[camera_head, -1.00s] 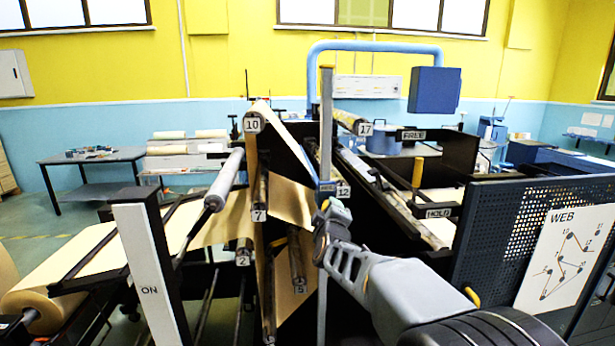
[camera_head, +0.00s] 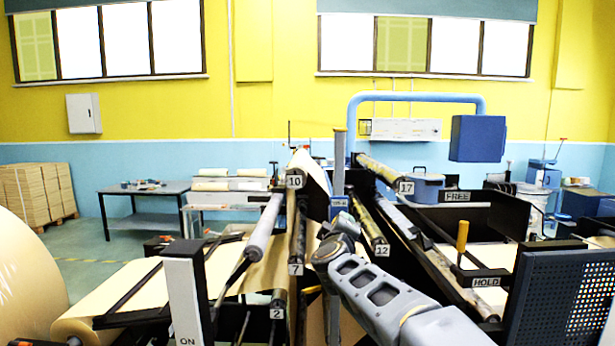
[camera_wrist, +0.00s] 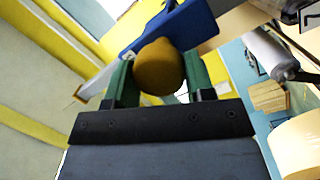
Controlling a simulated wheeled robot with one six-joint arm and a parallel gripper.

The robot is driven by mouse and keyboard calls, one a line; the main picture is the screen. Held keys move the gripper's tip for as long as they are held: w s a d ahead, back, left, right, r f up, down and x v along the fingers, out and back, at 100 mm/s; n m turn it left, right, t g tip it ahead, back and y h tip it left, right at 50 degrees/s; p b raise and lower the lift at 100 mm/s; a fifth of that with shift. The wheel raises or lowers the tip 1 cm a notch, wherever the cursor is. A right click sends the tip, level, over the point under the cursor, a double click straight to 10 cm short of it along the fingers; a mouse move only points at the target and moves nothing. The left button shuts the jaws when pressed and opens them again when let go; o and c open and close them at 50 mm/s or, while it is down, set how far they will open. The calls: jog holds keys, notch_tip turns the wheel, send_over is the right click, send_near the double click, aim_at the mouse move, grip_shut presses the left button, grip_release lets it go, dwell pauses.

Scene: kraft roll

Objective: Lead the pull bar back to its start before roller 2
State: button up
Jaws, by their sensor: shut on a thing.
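In the wrist view my gripper (camera_wrist: 160,82) has its green fingers on either side of a yellow-brown round knob (camera_wrist: 158,66), shut on it. The knob sits by a blue block (camera_wrist: 172,24). My arm hides the gripper's fingers there. Roller 2 (camera_head: 279,297), with its number tag, is lower left of my wrist. Which part is the pull bar itself I cannot tell for sure.
Rollers 10, 7, 12 (camera_head: 372,228) and 17 (camera_head: 380,172) stand around the post. A pale roller (camera_head: 264,228) slants at left. The kraft roll (camera_head: 85,315), ON post (camera_head: 184,290) and perforated panel (camera_head: 565,295) flank the machine. A yellow-handled lever (camera_head: 462,236) stands at right.

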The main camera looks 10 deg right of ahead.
jog(key=w+a+r, duration=0.1)
jog(key=a+r, duration=0.6)
jog(key=r, duration=0.6)
jog(key=shift+a, duration=0.4)
jog(key=o, duration=1.6)
jog(key=d+v, duration=0.1)
jog(key=v, duration=0.8)
jog(key=shift+s+d, duration=0.2)
